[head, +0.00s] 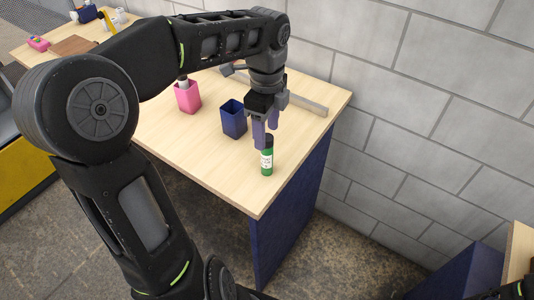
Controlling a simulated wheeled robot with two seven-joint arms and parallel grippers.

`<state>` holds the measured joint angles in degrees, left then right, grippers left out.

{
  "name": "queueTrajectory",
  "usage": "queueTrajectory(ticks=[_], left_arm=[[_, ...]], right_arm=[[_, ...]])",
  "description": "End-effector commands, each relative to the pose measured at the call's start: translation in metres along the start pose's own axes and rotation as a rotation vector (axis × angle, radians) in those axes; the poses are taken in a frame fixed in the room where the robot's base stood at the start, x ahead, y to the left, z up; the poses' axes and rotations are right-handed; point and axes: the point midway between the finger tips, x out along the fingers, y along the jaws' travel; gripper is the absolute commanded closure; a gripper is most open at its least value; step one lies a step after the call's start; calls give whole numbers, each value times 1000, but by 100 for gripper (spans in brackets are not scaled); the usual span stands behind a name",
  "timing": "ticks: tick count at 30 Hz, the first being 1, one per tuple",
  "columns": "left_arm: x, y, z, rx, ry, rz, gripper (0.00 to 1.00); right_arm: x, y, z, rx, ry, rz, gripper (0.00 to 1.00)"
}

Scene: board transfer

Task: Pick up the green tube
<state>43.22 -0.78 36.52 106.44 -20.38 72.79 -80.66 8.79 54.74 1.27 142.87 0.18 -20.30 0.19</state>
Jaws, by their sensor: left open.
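The green tube (267,164) stands upright on the wooden table near its right front edge. It has a dark cap and a white label. My left gripper (266,141) is above it, pointing down, with its dark fingers open. The fingers overlap the tube's cap in this view. I cannot tell if they touch it.
A dark blue square cup (233,119) stands just left of the tube. A pink cup (187,97) stands further left. A pale bar (308,104) lies behind on the table (215,160). A block wall (430,90) borders the table's right side.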

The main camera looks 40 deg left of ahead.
Motion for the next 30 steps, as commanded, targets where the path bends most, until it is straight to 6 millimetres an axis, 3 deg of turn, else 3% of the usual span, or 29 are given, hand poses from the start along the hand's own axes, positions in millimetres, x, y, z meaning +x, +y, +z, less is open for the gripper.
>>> queueTrajectory(ticks=[8,26,30], left_arm=[[33,0,-1,0,0,2,45],[34,0,-1,0,0,0,45],[34,0,-1,0,0,0,57]], right_arm=[[-5,-1,1,1,-1,2,46],[-4,-1,1,1,-2,2,46],[-4,-1,1,1,-1,2,46]])
